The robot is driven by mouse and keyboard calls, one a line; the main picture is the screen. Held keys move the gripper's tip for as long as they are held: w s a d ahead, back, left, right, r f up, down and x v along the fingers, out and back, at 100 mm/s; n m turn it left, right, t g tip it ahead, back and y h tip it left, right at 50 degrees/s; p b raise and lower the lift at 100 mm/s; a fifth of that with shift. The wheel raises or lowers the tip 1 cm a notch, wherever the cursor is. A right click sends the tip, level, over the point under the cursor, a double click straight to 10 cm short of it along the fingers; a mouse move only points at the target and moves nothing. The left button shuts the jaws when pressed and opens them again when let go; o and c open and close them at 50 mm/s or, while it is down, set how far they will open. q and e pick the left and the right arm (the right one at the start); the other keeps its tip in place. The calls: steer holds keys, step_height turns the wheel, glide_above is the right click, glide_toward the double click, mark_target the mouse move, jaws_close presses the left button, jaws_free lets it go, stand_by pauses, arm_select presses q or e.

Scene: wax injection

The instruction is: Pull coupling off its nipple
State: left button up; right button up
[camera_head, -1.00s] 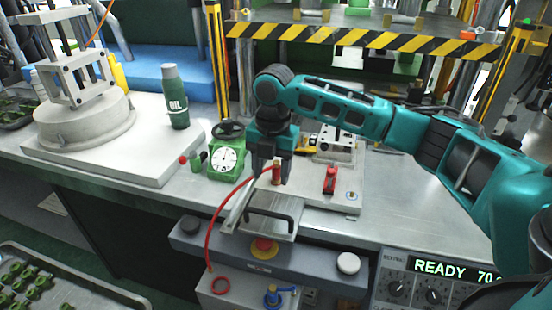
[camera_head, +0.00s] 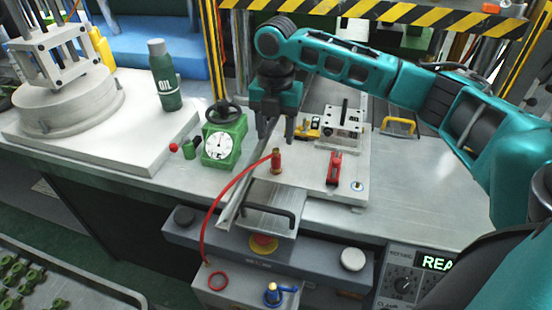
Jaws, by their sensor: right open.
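The coupling (camera_head: 277,158) is a small upright red and brass-coloured piece on the pale metal plate (camera_head: 310,185). A red hose (camera_head: 229,188) joins it near its top and curves down to the left. The nipple cannot be told apart from the coupling's lower end at this size. My right gripper (camera_head: 276,135) points down with its two dark fingers spread, empty. It shows just above the coupling in the picture, apart from it. My left gripper is not in view.
A green dial gauge (camera_head: 221,140) stands left of the coupling, and a red clamp-like part (camera_head: 333,168) stands to its right. A black handle (camera_head: 270,209) is in front. A green oil bottle (camera_head: 165,75) stands on the white slab. Bare metal table lies at right.

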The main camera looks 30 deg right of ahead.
mark_target(276, 150)
step_height(276, 150, down, 9)
steer(key=shift+r, duration=0.1)
stand_by(0.4)
stand_by(1.3)
jaws_close()
stand_by(0.3)
steer(key=shift+r, duration=0.15)
steer(key=shift+r, duration=2.85)
